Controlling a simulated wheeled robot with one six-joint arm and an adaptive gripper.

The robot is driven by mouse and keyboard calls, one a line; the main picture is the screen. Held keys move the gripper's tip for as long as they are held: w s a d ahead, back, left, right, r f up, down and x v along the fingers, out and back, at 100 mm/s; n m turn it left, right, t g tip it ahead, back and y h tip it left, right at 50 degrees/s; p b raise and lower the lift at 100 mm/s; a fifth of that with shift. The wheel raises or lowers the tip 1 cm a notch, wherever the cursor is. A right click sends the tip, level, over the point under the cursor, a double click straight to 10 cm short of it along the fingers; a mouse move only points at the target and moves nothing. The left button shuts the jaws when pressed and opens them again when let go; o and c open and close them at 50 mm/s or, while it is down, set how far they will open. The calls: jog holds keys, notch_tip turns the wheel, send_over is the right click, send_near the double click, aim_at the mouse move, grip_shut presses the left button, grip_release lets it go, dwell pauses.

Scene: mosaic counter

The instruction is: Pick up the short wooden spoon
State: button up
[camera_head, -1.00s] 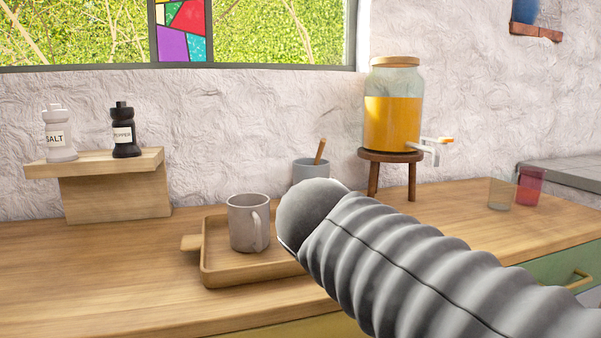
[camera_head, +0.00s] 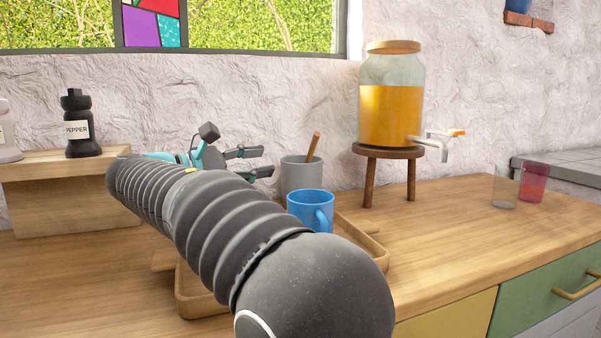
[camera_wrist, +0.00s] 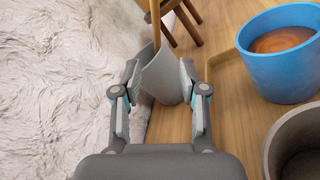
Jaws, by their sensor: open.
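My gripper (camera_head: 262,162) is open and empty, just left of the pot in the head view.
A blue mug (camera_head: 308,208) of brown liquid stands in front of the pot, by a wooden tray (camera_head: 372,252). A grey mug (camera_wrist: 290,140) is close at lower right. The juice jar (camera_head: 390,112) on its stool (camera_head: 388,153) stands right. The rough wall (camera_wrist: 60,80) is close on the left.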

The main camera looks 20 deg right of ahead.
aim_at(310, 150)
jog(key=shift+r+x, duration=0.2)
jog(key=shift+x, duration=2.05)
jog(key=shift+r+x, duration=0.15)
jog(key=shift+x, duration=2.05)
jog(key=shift+r+x, duration=0.2)
jog(key=shift+x, duration=2.05)
grip_shut()
